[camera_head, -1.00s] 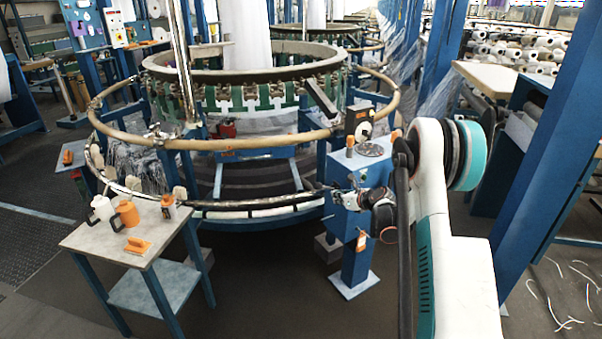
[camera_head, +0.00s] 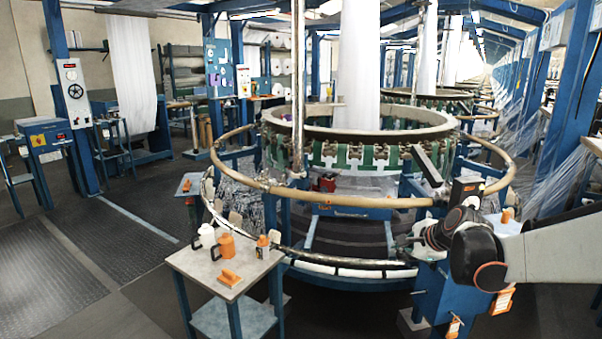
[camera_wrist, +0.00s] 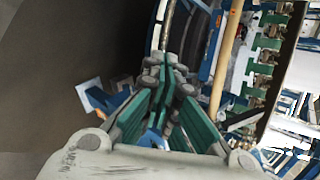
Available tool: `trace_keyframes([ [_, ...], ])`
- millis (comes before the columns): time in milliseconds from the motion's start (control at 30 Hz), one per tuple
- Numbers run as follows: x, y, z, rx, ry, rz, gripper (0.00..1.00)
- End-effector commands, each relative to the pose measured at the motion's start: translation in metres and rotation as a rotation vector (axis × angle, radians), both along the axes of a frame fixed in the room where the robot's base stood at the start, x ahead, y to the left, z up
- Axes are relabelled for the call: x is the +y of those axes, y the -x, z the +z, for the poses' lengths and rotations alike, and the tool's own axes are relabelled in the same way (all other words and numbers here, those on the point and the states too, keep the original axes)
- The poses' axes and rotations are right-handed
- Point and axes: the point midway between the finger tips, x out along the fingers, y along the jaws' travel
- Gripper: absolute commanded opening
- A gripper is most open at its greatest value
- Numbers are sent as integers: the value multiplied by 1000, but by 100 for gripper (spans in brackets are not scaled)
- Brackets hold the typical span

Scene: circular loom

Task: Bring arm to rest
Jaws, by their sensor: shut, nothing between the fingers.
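My arm reaches in from the right edge in the head view. My gripper (camera_head: 424,236) is in front of the right part of the circular loom (camera_head: 345,203), above a blue control stand (camera_head: 450,290). In the wrist view my gripper (camera_wrist: 165,68) shows its green and grey fingers brought together, with nothing between them. Part of the loom's tan ring (camera_wrist: 224,62) lies to the right of the fingers there. I cannot tell whether the gripper touches the stand.
A small side table (camera_head: 190,264) at the front left holds a white bottle (camera_head: 205,236), orange containers (camera_head: 227,246) and an orange-handled brush (camera_head: 229,277). The floor (camera_head: 90,250) at the left is open. Blue posts stand at the right.

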Motion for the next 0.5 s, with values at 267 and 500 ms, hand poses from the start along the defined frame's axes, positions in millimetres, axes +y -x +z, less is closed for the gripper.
trace_keyframes([
  [267,46,84,40,-17,325,301,0],
  [500,73,160,55,-33,600,571,0],
])
